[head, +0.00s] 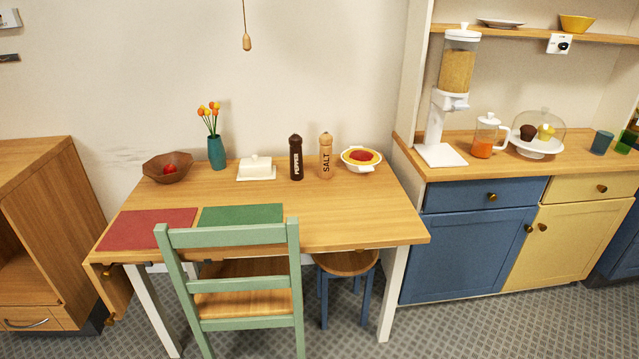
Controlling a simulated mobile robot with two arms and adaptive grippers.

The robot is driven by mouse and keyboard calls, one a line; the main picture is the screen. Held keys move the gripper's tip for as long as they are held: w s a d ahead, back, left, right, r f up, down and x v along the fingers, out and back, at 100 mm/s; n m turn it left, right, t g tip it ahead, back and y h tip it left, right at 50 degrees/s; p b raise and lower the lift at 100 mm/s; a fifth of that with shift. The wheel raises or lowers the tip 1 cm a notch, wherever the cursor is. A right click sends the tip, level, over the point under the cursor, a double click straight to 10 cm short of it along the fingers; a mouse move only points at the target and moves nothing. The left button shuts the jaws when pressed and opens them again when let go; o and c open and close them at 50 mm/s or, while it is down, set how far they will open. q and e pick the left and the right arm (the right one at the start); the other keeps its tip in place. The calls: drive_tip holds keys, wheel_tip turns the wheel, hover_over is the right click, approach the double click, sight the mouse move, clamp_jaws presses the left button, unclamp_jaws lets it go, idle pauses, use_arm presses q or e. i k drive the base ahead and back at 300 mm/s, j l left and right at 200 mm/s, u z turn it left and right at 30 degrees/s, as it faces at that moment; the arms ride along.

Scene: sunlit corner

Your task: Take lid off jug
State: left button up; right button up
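A small clear jug (483,141) stands upright on the wooden counter at the right, with a red-orange content in its lower part. A white lid (489,119) sits on top of the jug, and a white handle shows on its right side. The jug stands between the white cereal dispenser and the domed cake stand. Neither of my grippers is in the head view.
The cereal dispenser (441,154) is left of the jug; the cake stand (537,148) is close on its right. A table (350,224) with a green chair (240,236) and a blue stool (345,264) fills the middle. A wooden shelf (530,31) hangs above the counter.

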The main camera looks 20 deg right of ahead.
sight(489, 120)
drive_tip(key=z, duration=1.75)
drive_tip(key=i+l+u, duration=0.35)
drive_tip(key=i+l, duration=1)
drive_tip(key=l, duration=0.1)
